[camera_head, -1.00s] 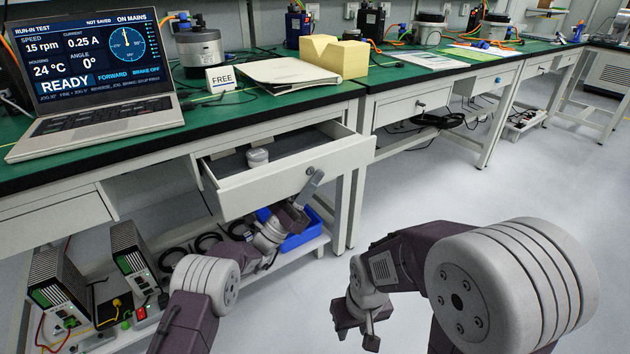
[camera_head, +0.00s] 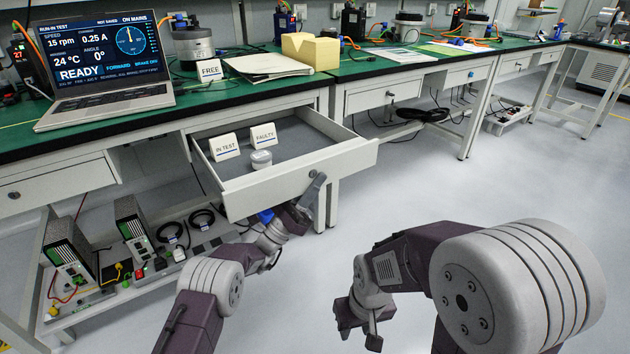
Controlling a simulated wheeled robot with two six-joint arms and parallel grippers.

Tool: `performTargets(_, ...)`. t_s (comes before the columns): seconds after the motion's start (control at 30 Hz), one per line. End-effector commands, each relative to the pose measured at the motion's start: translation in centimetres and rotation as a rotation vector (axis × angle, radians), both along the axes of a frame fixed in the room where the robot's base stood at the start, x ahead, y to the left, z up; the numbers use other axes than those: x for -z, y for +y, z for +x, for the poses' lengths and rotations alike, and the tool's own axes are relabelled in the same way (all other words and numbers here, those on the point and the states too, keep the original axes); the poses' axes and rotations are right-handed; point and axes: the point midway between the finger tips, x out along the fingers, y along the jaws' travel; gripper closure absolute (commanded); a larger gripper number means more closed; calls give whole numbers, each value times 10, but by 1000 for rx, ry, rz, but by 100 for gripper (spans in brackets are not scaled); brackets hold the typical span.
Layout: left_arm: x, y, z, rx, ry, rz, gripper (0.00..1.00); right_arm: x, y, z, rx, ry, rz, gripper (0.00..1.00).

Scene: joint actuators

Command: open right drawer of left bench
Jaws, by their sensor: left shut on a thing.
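The left bench (camera_head: 190,116) has a green top and a white frame. Its right drawer (camera_head: 282,181) is pulled far out, with its inside in view. In it are a sign reading IN TEST (camera_head: 224,147), a sign reading FAULTY (camera_head: 264,136) and a small round grey-white part (camera_head: 261,159). My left gripper (camera_head: 314,187) is at the right part of the drawer front, shut on the drawer's knob, which the fingers mostly hide. My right gripper (camera_head: 371,330) hangs low over the floor, away from the bench; its finger gap is unclear.
A laptop (camera_head: 100,55), a FREE sign (camera_head: 210,71), a binder (camera_head: 268,66) and a yellow block (camera_head: 311,51) stand on the bench top. The left drawer (camera_head: 56,186) is shut. Power supplies (camera_head: 134,228) stand on the lower shelf. The floor at right is clear.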

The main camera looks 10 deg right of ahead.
Motion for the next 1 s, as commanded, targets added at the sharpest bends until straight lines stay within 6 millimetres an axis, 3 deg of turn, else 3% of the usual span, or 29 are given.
performTargets(0.33, 1, 0, 0, 1, 1, 1, 100, 0, 0, 0, 0, 0, 0, 64)
performTargets(0.4, 1, 0, 0, 0, 2, 0, 72, 0, 0, 0, 0, 0, 0, 64)
performTargets(0.43, 1, 0, 0, 0, 2, 0, 67, 0, 0, 0, 0, 0, 0, 64)
performTargets(0.77, 1, 2, 0, -1, 1, 1, 67, -3, 0, 0, 0, 0, 0, 64)
performTargets(1.0, 32, 36, -12, -2, 7, 2, 67, -36, 0, 0, 0, 0, 0, 64)
